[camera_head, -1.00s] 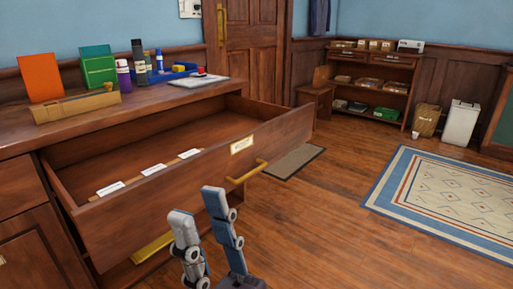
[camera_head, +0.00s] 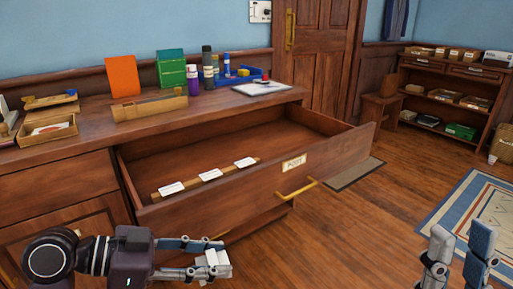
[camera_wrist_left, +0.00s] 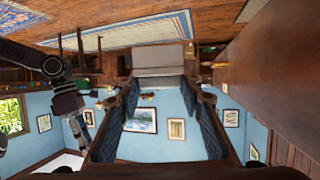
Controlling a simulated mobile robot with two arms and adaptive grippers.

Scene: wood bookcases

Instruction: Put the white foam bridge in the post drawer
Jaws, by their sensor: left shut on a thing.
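The white foam bridge (camera_head: 212,265) is between the fingertips of my left gripper (camera_head: 218,258), which is shut on it. Much of it is hidden by the fingers. In the left wrist view the foam bridge (camera_wrist_left: 160,57) spans the gap between the fingers. The wooden drawer (camera_head: 265,188) is pulled open, with a small label and a brass handle on its front. My left gripper is low in the picture, in front of the drawer's left part and outside it. My right gripper (camera_head: 460,245) is at the lower right, its fingers apart and nothing between them.
Inside the drawer a wooden strip (camera_head: 210,176) carries white cards; the floor behind it looks bare. The cabinet top (camera_head: 70,150) holds a small wooden tray (camera_head: 48,130), bottles, a blue tray and a clipboard (camera_head: 262,89). A mat (camera_head: 355,172) lies right of the drawer.

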